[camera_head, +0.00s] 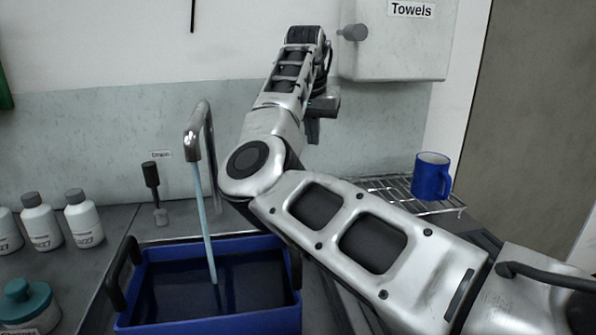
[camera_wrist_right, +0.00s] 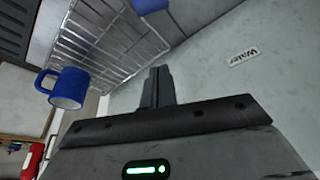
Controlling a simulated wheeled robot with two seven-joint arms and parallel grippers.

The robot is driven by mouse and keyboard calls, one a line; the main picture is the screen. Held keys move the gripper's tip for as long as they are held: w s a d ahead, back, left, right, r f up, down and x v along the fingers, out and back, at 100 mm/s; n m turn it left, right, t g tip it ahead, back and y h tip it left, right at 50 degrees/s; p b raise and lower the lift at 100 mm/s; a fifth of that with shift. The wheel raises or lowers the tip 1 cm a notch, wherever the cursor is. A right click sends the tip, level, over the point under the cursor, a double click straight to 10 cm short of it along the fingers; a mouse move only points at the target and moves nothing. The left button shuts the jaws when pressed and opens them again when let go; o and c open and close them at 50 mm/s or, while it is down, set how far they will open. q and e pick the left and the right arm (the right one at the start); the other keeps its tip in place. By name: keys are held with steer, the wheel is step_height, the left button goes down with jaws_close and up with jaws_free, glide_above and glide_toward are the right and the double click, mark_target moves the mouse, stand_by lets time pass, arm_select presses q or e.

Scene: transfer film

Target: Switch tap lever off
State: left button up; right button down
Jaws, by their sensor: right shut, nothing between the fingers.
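A chrome tap spout (camera_head: 198,128) stands against the back wall. A light blue stream of water (camera_head: 205,225) runs from it into a blue tub (camera_head: 205,322). My right arm crosses in front of the wall right of the tap. My right gripper (camera_head: 313,130) is near the wall and also shows in the right wrist view (camera_wrist_right: 157,85), with its fingers together and empty. A "Water" label (camera_wrist_right: 243,57) is on the wall in the wrist view. I see no water lever in either view; my arm hides part of the wall. My left gripper is out of view.
A black-handled lever (camera_head: 152,178) stands below a "Drain" label (camera_head: 161,155). White bottles (camera_head: 82,220) and a teal-lidded jar (camera_head: 25,305) are at left. A blue mug (camera_head: 432,176) sits on a wire rack (camera_head: 395,190) at right. A towel box (camera_head: 400,45) hangs above.

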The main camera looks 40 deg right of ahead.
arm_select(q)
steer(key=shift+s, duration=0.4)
arm_select(e)
step_height(320, 180, down, 10)
steer(key=s, duration=0.1)
steer(key=shift+a, duration=0.25)
arm_select(q)
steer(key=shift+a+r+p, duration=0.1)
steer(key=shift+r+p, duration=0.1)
steer(key=shift+p, duration=0.15)
arm_select(e)
steer(key=shift+s+r, duration=0.1)
steer(key=shift+s, duration=0.1)
